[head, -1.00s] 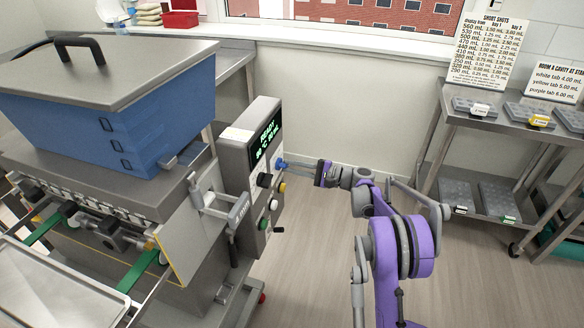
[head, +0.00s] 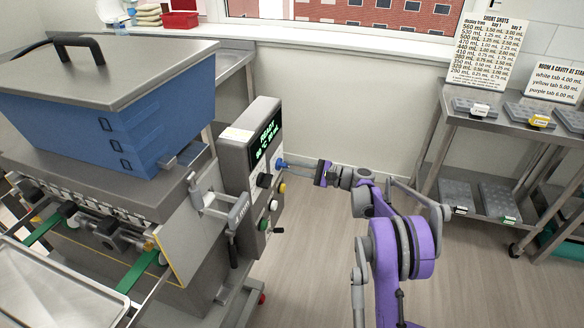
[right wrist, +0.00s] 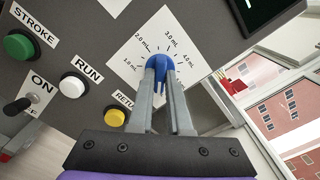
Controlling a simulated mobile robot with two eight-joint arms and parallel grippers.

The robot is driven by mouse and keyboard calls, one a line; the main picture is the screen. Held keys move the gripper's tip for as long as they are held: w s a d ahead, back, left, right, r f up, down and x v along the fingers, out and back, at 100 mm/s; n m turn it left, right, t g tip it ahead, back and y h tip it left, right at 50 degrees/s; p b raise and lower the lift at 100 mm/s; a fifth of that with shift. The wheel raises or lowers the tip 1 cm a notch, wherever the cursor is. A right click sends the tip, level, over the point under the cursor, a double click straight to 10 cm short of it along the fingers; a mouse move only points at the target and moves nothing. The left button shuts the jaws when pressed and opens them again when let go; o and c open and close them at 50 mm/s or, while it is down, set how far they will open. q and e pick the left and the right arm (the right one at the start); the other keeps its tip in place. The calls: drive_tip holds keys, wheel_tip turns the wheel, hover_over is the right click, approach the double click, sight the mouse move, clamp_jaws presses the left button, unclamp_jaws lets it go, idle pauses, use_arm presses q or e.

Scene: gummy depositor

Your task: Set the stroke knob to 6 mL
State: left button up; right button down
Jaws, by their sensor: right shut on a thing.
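The blue knob (head: 281,163) is on the front of the grey control box (head: 246,150). In the right wrist view the blue knob (right wrist: 160,66) sits over a white dial card (right wrist: 142,48) with mL marks; 1.0, 2.0, 3.0 and 4.0 are readable. Higher marks are hidden or unclear. My right gripper (head: 287,164) is shut on the knob, with its fingertips (right wrist: 160,76) on either side of it. Which mark the knob points at I cannot tell. My left gripper is not in view.
Near the knob are a green button (right wrist: 19,46) by a STROKE label, a white RUN button (right wrist: 73,85) and a yellow button (right wrist: 115,117). A lit display (head: 265,137) is above. A steel shelf (head: 500,122) with moulds stands right; the floor between is clear.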

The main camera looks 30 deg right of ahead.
drive_tip(key=c, duration=0.9)
unclamp_jaws()
drive_tip(key=shift+o, duration=0.2)
drive_tip(key=v, duration=1.1)
drive_tip(key=shift+a, duration=0.15)
